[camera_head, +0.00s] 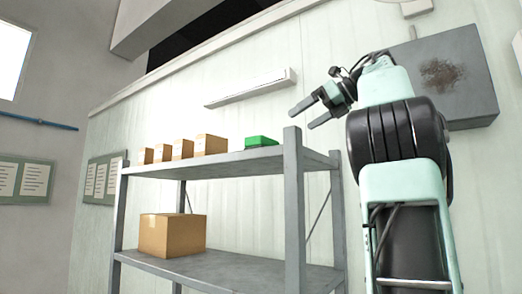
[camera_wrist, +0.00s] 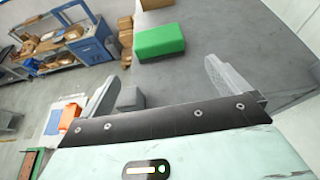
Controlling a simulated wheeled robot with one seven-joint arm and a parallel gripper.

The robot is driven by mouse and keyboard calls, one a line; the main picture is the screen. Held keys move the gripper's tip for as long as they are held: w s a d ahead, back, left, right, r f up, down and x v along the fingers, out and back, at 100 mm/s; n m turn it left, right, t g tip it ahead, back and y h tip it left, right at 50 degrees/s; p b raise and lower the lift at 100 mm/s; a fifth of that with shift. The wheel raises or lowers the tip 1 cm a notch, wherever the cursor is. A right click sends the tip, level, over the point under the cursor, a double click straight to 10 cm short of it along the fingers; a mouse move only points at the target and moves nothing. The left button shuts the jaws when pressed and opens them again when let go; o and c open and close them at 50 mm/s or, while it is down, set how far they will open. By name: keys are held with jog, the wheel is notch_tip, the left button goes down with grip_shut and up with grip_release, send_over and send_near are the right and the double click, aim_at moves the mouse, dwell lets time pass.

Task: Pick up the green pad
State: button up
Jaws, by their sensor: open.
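The green pad (camera_head: 261,142) lies on the top board of a grey metal shelf (camera_head: 222,164), near its right end. In the wrist view the green pad (camera_wrist: 159,41) shows ahead of the fingers, on the grey surface. My gripper (camera_head: 308,117) is above and to the right of the pad in the head view, apart from it. Its two fingers are spread and nothing is between them in the wrist view (camera_wrist: 163,72).
Several cardboard boxes (camera_head: 210,144) stand in a row left of the pad on the top board. A larger box (camera_head: 172,235) sits on the lower board. A shelf post (camera_head: 293,200) rises at the near right corner. A stained grey panel (camera_head: 445,77) is behind my arm.

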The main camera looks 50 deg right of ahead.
aim_at(272, 139)
jog(key=x, duration=1)
jog(key=shift+w+a+p, duration=0.1)
jog(key=shift+a+p, duration=0.05)
jog(key=shift+p, duration=0.25)
jog(key=p+x, duration=0.2)
jog(key=x, duration=0.2)
jog(key=shift+w+a+f, duration=0.1)
jog(key=shift+w, duration=0.25)
jog(key=shift+w+f, duration=0.2)
jog(key=shift+w, duration=0.1)
jog(key=shift+c, duration=0.3)
jog(key=c, duration=0.6)
